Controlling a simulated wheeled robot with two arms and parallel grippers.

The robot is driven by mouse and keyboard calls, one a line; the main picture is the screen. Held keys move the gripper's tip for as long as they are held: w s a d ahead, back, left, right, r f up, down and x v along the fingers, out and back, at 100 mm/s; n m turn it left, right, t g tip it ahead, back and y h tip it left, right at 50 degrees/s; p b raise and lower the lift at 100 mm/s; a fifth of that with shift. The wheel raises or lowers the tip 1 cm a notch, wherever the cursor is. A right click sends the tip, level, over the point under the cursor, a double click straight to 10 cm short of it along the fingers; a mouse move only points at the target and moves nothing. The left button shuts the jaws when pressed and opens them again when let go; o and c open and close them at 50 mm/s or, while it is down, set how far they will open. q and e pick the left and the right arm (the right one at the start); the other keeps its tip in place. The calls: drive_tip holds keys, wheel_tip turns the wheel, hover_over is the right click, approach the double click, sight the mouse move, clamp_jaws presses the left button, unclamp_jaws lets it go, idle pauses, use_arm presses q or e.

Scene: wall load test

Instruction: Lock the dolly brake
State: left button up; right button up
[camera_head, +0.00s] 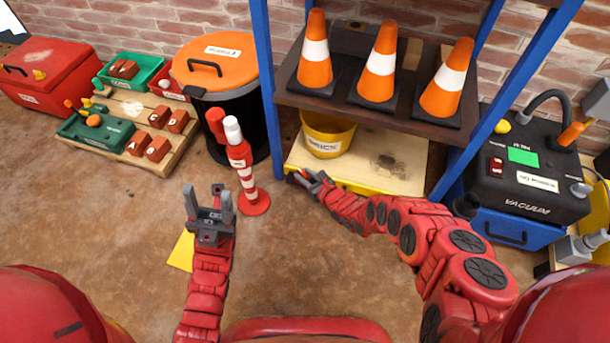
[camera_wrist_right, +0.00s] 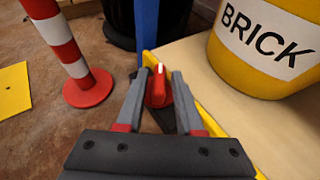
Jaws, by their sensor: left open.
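A red knob (camera_wrist_right: 158,88) with a white mark, which looks like the brake, sits on a dark base at the yellow edge of the dolly. The dolly's light wooden deck (camera_head: 360,162) lies low under the shelf. My right gripper (camera_head: 308,178) is at the dolly's front left corner. In the right wrist view, the fingers of my right gripper (camera_wrist_right: 158,75) are apart, one on each side of the knob. I cannot tell whether they touch it. My left gripper (camera_head: 208,200) is open and empty above the floor, left of the dolly.
A yellow BRICK bucket (camera_head: 325,135) stands on the dolly. A red and white post (camera_head: 246,180) stands just left of it, near a blue shelf upright (camera_head: 264,70). Traffic cones (camera_head: 380,65) stand on the shelf above. A black vacuum (camera_head: 530,170) is at right.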

clamp_jaws()
